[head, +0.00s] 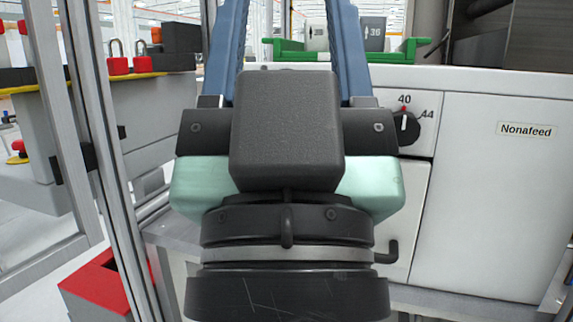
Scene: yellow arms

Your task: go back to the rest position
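My gripper (286,8) fills the middle of the head view, seen from behind, with a dark box on top of its pale green body. Its two blue fingers stand wide apart and run up to the top edge of the picture, where their tips are cut off. Nothing shows held between them; the gripper looks open and empty. It is in front of a white machine (490,200) labelled Nonafeed. My gripper and wrist hide part of the machine's front.
A green tray (385,57) sits on the machine's top, behind the fingers. A dial (404,127) is on the machine's front. Metal frame posts (105,150) stand close on the left. A red bin (95,285) is at lower left. Red padlocks (117,65) sit on a counter at upper left.

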